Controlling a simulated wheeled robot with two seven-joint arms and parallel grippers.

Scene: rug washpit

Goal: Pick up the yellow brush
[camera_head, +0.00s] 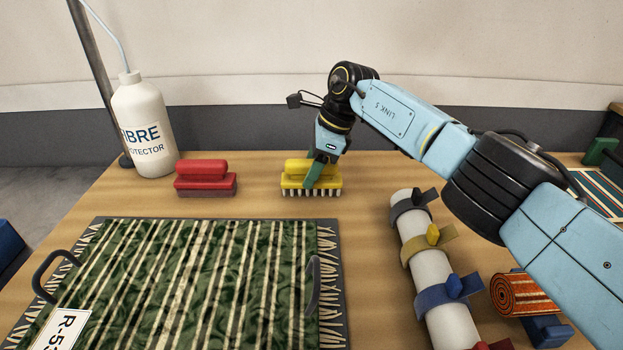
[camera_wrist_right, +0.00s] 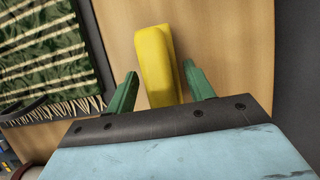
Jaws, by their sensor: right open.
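The yellow brush (camera_head: 296,182) stands bristles down on the wooden table, behind the green striped rug. My right gripper (camera_head: 318,178) is lowered onto it from above, with its green fingers at the brush's handle. In the right wrist view the yellow brush (camera_wrist_right: 156,62) lies between the two spread fingers of the right gripper (camera_wrist_right: 157,85). Gaps show between the fingers and the handle, so it is open around the brush. My left gripper is not in view.
A red brush (camera_head: 204,178) stands left of the yellow one, beside a white bottle (camera_head: 144,125). A green striped rug (camera_head: 190,280) lies on a dark tray in front. A white roll with coloured straps (camera_head: 420,255) and a rolled orange rug (camera_head: 522,293) lie to the right.

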